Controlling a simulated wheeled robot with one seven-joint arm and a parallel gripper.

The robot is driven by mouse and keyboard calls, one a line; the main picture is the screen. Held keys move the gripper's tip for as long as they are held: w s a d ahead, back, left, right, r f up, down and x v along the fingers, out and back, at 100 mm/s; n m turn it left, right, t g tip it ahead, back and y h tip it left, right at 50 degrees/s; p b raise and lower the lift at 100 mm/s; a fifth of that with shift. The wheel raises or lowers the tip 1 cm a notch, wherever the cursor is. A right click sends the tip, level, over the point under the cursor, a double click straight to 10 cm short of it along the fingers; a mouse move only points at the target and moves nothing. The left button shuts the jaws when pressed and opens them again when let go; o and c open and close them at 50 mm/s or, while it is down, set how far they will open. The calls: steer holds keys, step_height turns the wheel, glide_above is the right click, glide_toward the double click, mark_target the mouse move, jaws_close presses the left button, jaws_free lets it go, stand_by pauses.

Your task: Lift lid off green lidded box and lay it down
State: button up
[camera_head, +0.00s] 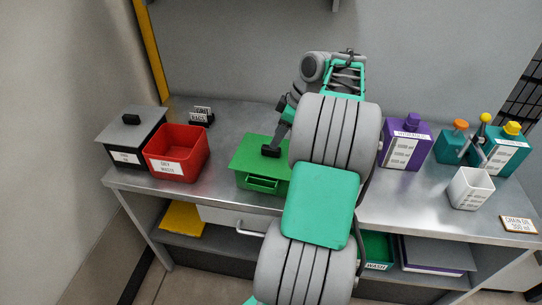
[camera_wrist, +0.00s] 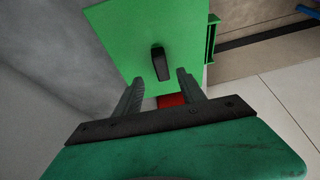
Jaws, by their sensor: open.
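The green lidded box (camera_head: 262,184) stands on the steel bench near the middle in the head view. Its flat green lid (camera_head: 250,152) is on top and carries a black handle (camera_head: 271,151). In the wrist view the lid (camera_wrist: 125,40) fills the upper middle, with the black handle (camera_wrist: 161,64) standing up from it. My gripper (camera_wrist: 160,80) is open, its two fingers spread, with the handle centred ahead of the gap. Nothing is between the fingers. In the head view my arm hides the box's right side, and the fingertips are hard to make out.
A red bin (camera_head: 176,153) and a grey-lidded black box (camera_head: 129,134) stand left of the green box. Right of my arm are a purple container (camera_head: 406,145), teal bottles (camera_head: 499,149) and a white cup (camera_head: 471,188). Bare bench (camera_head: 222,182) shows between the red bin and green box.

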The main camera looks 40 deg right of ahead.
mark_target(271, 153)
steer(key=x, duration=0.5)
steer(key=shift+s+a+f, duration=0.1)
steer(key=shift+s+f, duration=0.05)
steer(key=shift+f, duration=0.2)
jaws_close()
